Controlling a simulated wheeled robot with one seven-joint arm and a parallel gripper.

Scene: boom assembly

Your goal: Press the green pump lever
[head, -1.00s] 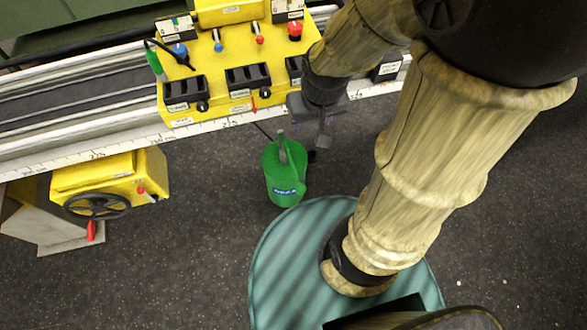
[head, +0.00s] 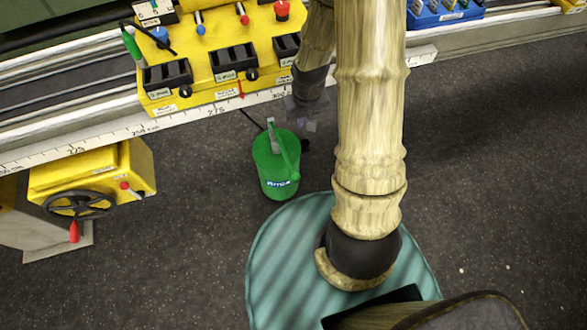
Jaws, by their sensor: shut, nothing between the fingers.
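A lever with a green handle (head: 133,43) stands at the left end of the yellow control panel (head: 207,62), in the upper left of the head view. It is the only green lever I see there. My gripper (head: 304,124) points down in front of the panel's right end, well to the right of the green lever and apart from it. Its fingers are small and dark in this view; it looks shut and empty. My arm hides part of the panel's right end.
A green watering can (head: 277,178) stands on the dark floor just below-left of my gripper. A white ruler edge (head: 190,118) runs under the panel. A yellow box with a black handwheel (head: 78,204) is at lower left. A blue tray (head: 446,17) is at upper right. Floor at right is clear.

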